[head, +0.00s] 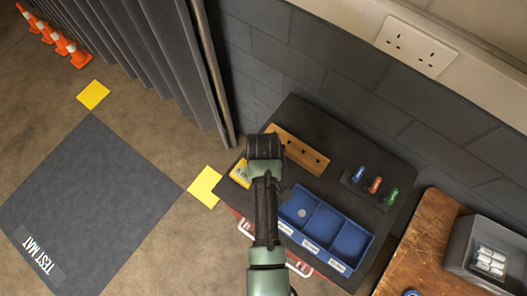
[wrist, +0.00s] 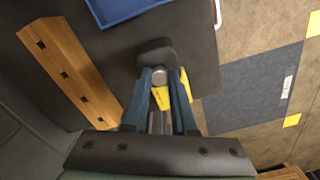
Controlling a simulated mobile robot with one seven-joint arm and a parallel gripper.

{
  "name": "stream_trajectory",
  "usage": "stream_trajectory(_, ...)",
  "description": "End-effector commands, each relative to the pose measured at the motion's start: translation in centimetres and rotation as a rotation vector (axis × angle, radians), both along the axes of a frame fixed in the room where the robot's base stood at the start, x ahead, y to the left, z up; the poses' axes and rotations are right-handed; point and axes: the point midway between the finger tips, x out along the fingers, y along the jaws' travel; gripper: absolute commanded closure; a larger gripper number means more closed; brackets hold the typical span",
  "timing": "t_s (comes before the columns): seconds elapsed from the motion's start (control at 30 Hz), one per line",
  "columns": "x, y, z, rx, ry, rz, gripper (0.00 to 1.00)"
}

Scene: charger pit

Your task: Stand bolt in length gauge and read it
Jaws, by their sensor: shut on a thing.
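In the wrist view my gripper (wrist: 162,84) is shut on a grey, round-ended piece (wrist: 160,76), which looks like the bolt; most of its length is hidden. A dark rounded shape (wrist: 157,51) lies just beyond the fingertips. A wooden block with a row of dark holes (head: 301,152), which looks like the length gauge, lies at the back of the dark tabletop; it also shows left of the fingers in the wrist view (wrist: 72,68). In the head view my gripper (head: 265,148) is over the tabletop beside the block's left end, and my arm hides the held piece.
A blue compartment tray (head: 342,212) with a grey disc in its left compartment sits at the front. A yellow item (head: 240,173) lies at the tabletop's left edge. A rack with blue, red and green pieces (head: 375,186) stands right. A wall borders the back.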

Motion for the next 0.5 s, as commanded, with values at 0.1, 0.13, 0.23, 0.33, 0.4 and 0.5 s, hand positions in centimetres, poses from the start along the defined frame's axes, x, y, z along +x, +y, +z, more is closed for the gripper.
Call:
stream_trajectory(0.1, 0.0, 0.0, -0.4, 0.000, 0.000, 0.000, 1.00)
stream_trajectory(0.13, 0.0, 0.0, -0.4, 0.000, 0.000, 0.000, 1.00)
stream_trajectory(0.23, 0.0, 0.0, -0.6, 0.000, 0.000, 0.000, 1.00)
stream_trajectory(0.33, 0.0, 0.0, -0.8, 0.000, 0.000, -0.001, 1.00)
stream_trajectory(0.4, 0.0, 0.0, -1.0, 0.000, 0.000, -0.001, 1.00)
stream_trajectory(0.5, 0.0, 0.0, -1.2, 0.000, -0.001, -0.001, 1.00)
